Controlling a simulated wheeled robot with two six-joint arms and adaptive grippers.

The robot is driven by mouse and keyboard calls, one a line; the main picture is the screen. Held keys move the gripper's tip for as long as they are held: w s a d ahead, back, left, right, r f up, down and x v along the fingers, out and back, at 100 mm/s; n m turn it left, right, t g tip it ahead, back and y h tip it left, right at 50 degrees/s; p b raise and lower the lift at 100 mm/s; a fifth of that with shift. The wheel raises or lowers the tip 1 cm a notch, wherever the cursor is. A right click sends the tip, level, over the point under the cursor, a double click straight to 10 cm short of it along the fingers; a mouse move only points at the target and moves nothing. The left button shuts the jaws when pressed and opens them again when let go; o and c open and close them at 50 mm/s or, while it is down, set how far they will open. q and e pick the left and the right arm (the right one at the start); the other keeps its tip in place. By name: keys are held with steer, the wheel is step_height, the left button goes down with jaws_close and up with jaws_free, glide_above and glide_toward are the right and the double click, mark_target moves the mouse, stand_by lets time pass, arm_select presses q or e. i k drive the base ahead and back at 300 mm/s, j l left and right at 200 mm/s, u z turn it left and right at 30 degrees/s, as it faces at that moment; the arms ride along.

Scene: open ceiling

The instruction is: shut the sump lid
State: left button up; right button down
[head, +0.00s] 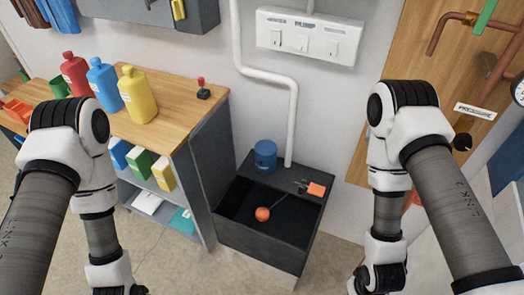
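The sump is a dark open-topped box (258,238) on the floor against the wall, in the middle of the head view. An orange-red float ball (262,214) on a thin rod shows in its opening. I cannot make out a separate lid for certain. My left arm hangs to the left of the sump and my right arm to its right, both apart from it.
A wooden-topped shelf (185,120) with red, blue and yellow bottles stands left of the sump. A white pipe (293,120) runs down the wall behind it. A wooden board with copper pipe (432,38) is at right. Open floor (160,258) shows in front of the shelf.

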mark_target(211, 142)
steer(key=i+j+z, duration=0.15)
steer(key=j+z, duration=1.25)
steer(key=k+j, duration=0.1)
steer(key=j, duration=0.4)
steer(key=k+j, duration=0.1)
steer(key=j, duration=0.85)
steer(key=k+z, duration=0.05)
